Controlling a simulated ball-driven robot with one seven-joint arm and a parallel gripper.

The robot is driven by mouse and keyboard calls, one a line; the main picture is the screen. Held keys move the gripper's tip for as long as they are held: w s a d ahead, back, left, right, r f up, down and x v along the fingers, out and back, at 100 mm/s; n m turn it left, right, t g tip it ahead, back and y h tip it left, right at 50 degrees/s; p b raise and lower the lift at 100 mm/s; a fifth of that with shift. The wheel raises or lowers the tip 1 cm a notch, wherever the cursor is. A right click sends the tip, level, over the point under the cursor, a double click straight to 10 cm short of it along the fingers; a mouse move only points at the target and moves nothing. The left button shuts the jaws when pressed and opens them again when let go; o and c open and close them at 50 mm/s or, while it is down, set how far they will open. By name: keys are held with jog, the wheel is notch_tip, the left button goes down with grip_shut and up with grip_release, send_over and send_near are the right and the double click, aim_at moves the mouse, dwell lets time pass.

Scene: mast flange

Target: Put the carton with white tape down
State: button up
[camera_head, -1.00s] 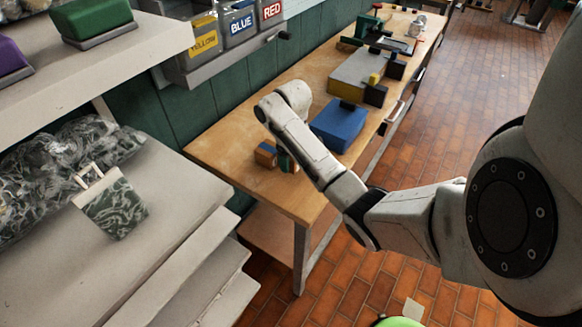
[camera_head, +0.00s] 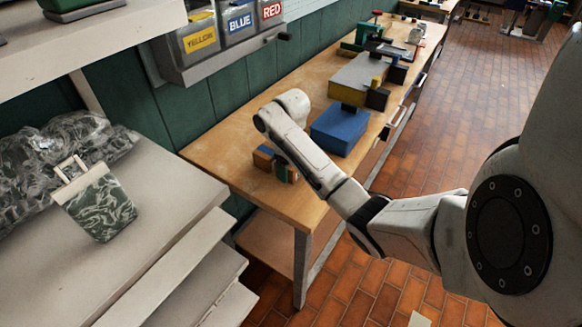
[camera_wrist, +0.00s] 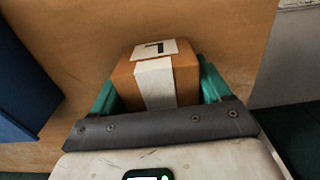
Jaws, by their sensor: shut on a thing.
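The carton with white tape (camera_wrist: 157,79) is a small brown box with a white strip down its side and a label with a dark mark on top. It shows in the wrist view between the green fingers of my gripper (camera_wrist: 158,88), which is shut on it. In the head view my gripper (camera_head: 283,170) is low over the near end of the wooden workbench (camera_head: 235,165), and my arm partly hides it and the carton. I cannot tell whether the carton touches the bench top.
A blue box (camera_head: 340,131) stands to the right, with grey and dark items farther along the bench. A pale shelf unit (camera_head: 165,205) is at left. Bare wood lies toward the bench's near corner.

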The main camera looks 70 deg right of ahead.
jog(key=shift+f, duration=0.15)
jog(key=o, duration=1.2)
